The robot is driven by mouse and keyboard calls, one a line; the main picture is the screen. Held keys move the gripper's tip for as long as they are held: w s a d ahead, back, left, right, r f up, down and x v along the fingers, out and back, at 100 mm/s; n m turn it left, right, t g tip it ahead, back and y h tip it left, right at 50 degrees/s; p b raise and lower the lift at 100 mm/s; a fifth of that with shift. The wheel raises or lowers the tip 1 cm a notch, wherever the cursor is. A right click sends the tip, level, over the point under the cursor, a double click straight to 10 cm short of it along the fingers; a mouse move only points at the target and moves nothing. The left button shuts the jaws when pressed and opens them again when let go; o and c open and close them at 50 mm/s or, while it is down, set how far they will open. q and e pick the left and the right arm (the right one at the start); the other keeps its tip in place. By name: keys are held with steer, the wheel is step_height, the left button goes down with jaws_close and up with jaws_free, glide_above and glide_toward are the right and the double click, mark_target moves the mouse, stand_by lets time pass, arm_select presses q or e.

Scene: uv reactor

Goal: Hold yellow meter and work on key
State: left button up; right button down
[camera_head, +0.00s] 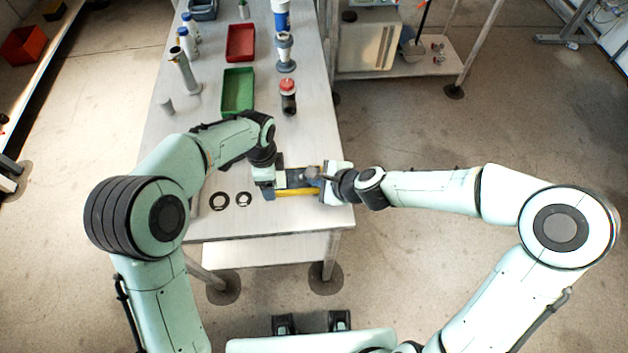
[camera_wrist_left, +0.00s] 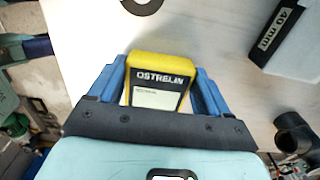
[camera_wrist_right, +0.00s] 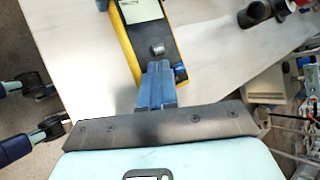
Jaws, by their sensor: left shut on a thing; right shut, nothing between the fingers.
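The yellow meter (camera_head: 297,193) has a yellow edge and a dark face, and is near the front right of the table. My left gripper (camera_wrist_left: 160,85) is shut on one end of it, with a blue finger on each side of the "OSTRELIN" label. In the right wrist view the meter (camera_wrist_right: 123,45) shows a pale label and a small grey raised key or button (camera_wrist_right: 157,48). My right gripper (camera_wrist_right: 156,68) is shut and empty, its blue fingertips just short of that grey part. I cannot tell whether they touch the meter's face.
Several bottles stand at the back left. A shelf (camera_head: 400,60) stands beyond the table's right edge.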

steer(key=shift+r, duration=0.7)
steer(key=shift+r, duration=0.1)
steer(key=shift+a+r, duration=0.15)
steer(key=shift+r, duration=2.3)
arm_select(q)
steer(key=o, duration=1.2)
steer(key=shift+c, duration=0.2)
